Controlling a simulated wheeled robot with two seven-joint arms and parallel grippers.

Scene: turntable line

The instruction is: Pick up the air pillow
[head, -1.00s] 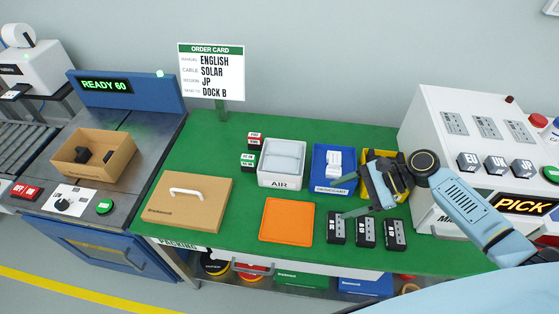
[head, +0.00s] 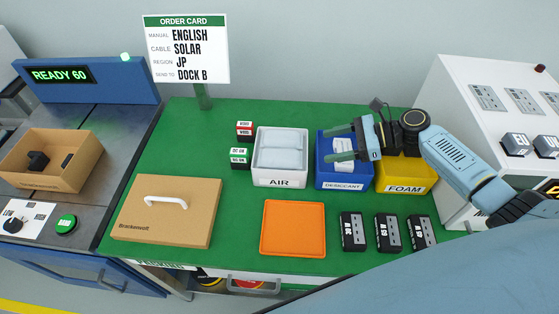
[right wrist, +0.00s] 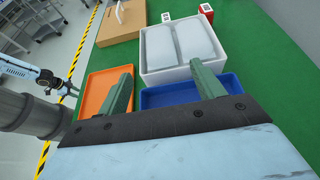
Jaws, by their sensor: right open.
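The air pillows (head: 282,150) are pale, puffy packs in the white bin marked AIR (head: 279,182) on the green bench. They also show in the right wrist view (right wrist: 198,38), in the white bin (right wrist: 157,72) beyond the fingertips. My right gripper (head: 334,145) is open and empty above the blue desiccant bin (head: 343,186), to the right of the AIR bin. Its two green fingers (right wrist: 163,82) point toward the AIR bin and touch nothing that I can see. My left gripper is not in the head view.
A yellow FOAM bin (head: 405,186) stands under my right wrist. An orange tray (head: 293,228), black boxes (head: 390,234) and a cardboard lid with a white handle (head: 166,213) lie in front. An open carton (head: 52,178) stands at left. The order card (head: 187,48) rises behind.

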